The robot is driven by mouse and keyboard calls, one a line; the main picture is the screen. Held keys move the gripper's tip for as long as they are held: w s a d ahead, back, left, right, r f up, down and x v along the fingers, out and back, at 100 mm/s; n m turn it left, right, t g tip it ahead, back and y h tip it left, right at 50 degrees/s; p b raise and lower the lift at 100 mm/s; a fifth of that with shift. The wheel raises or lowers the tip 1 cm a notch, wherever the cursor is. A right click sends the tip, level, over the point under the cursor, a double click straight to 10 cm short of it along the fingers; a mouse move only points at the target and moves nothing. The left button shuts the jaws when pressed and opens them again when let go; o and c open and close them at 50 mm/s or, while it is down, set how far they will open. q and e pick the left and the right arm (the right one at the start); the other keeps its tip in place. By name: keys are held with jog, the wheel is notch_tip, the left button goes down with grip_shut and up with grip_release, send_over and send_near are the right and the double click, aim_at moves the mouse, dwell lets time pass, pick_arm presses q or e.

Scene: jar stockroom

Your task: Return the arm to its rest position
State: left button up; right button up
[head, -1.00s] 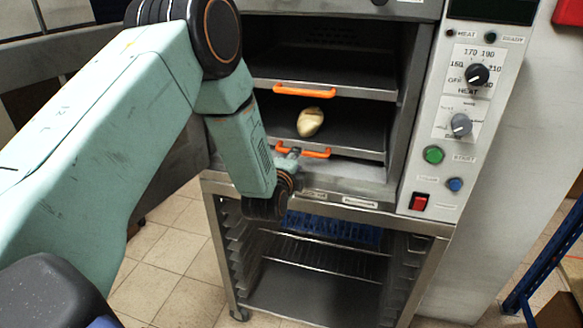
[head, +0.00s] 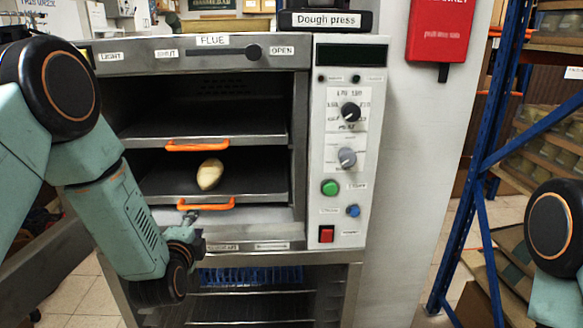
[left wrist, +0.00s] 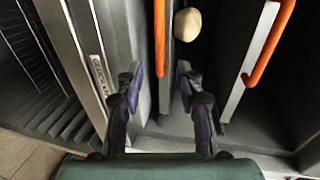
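My left gripper (head: 190,216) is at the front of the oven (head: 245,215), close to the left end of the lower tray's orange handle (head: 206,205). In the left wrist view the gripper (left wrist: 158,72) is open. Its two fingers stand apart, with the end of an orange handle (left wrist: 160,38) showing between them. I see nothing held. My right arm shows only in part at the right edge of the head view; its gripper is out of the picture.
A pale loaf (head: 210,174) lies on the lower tray (head: 165,183). The upper tray has its own orange handle (head: 197,146). A control panel (head: 343,150) is right of the oven chamber. A blue rack (head: 486,165) stands further right. Shelves (head: 245,291) are below.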

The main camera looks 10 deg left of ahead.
pick_arm(q)
jog(key=s+d+f+n+g+h, duration=0.1)
jog(key=s+d+f+n+g, duration=0.1)
jog(key=s+f+n, duration=0.3)
jog(key=s+d+f+n+g+h+b, duration=0.1)
jog(key=s+d+f+n+g, duration=0.15)
jog(key=s+f, duration=0.3)
jog(key=s+d+f+n+g+h, duration=0.1)
jog(key=s+d+f+n+g, duration=0.15)
jog(key=s+f+n, duration=0.3)
jog(key=s+d+f+n+g+b, duration=0.1)
jog(key=s+f, duration=0.3)
jog(key=s, duration=0.4)
jog(key=s+d+f+g+b, duration=0.1)
jog(key=s+f+g, duration=0.3)
jog(key=s, duration=0.4)
jog(key=s+d+f+n+g+h+b, duration=0.1)
jog(key=s+f+g, duration=0.2)
jog(key=s, duration=0.6)
jog(key=shift+f+n+b, duration=0.3)
jog(key=shift+f, duration=0.6)
jog(key=shift+s, duration=0.1)
jog(key=shift+c, duration=0.2)
